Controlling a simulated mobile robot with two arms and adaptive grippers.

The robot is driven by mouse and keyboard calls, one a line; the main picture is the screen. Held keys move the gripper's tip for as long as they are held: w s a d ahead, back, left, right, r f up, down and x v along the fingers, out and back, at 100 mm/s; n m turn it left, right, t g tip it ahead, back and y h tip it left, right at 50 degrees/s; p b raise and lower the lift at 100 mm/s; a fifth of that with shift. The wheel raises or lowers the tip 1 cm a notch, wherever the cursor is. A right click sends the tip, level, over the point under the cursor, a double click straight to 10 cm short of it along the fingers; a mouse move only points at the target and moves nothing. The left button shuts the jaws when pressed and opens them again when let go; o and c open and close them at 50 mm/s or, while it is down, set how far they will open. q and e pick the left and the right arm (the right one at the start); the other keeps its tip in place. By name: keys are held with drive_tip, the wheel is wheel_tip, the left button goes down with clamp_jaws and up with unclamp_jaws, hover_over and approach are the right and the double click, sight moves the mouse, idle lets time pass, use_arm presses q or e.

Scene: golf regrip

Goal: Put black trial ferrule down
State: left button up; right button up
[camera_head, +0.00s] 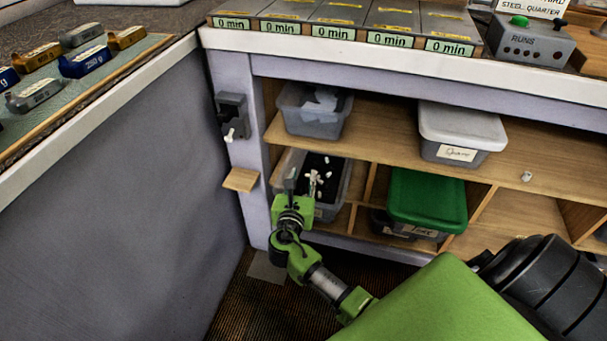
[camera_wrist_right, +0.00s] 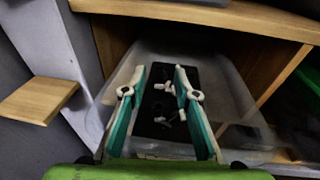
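My right gripper (camera_head: 313,180) reaches into a clear tub (camera_head: 345,195) on the lower shelf. In the right wrist view the gripper (camera_wrist_right: 161,72) has its two teal and white fingers apart, with a clear gap between them and nothing held that I can make out. Below and between the fingers lies the tub's black lining (camera_wrist_right: 158,128) with several small pale pieces on it. I cannot make out a black ferrule against this dark lining. My left gripper is in neither view.
A wooden shelf board (camera_head: 385,141) runs just above the tub. A small wooden ledge (camera_head: 241,179) juts out at left. A green-lidded box (camera_head: 428,198) stands to the right behind a divider. Another clear tub (camera_head: 312,112) sits on the shelf above.

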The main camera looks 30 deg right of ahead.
drive_tip(key=p+v, duration=0.1)
drive_tip(key=v, duration=0.9)
drive_tip(key=shift+p, duration=0.3)
drive_tip(key=shift+s+a, duration=0.1)
drive_tip(key=shift+s, duration=0.05)
